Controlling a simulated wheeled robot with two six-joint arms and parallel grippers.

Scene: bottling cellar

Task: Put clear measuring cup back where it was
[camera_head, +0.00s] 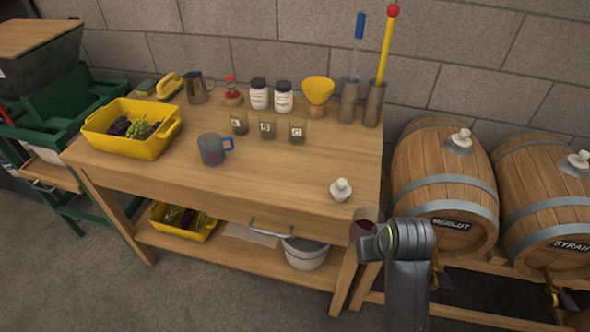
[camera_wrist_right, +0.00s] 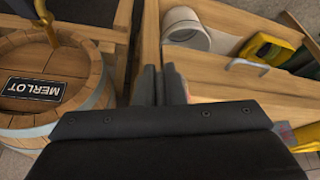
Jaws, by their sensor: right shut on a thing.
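A see-through greyish measuring cup (camera_head: 211,149) with a blue handle and a faint red marking stands upright on the wooden table, right of the yellow crate. My right gripper (camera_head: 367,236) is at the table's front right corner, shut on a small clear vessel (camera_head: 363,221) with dark red in it. The arm partly hides this vessel. In the right wrist view the two fingers (camera_wrist_right: 165,86) are close together, and the held vessel cannot be made out between them. My left gripper is not in view.
A yellow crate (camera_head: 121,147) with grapes stands at the table's left. Three lettered glasses (camera_head: 267,129), jars (camera_head: 283,98) and a yellow funnel (camera_head: 317,90) stand behind. A white stopper (camera_head: 341,190) is near the front right. Barrels (camera_head: 443,180) stand right. The middle front tabletop is clear.

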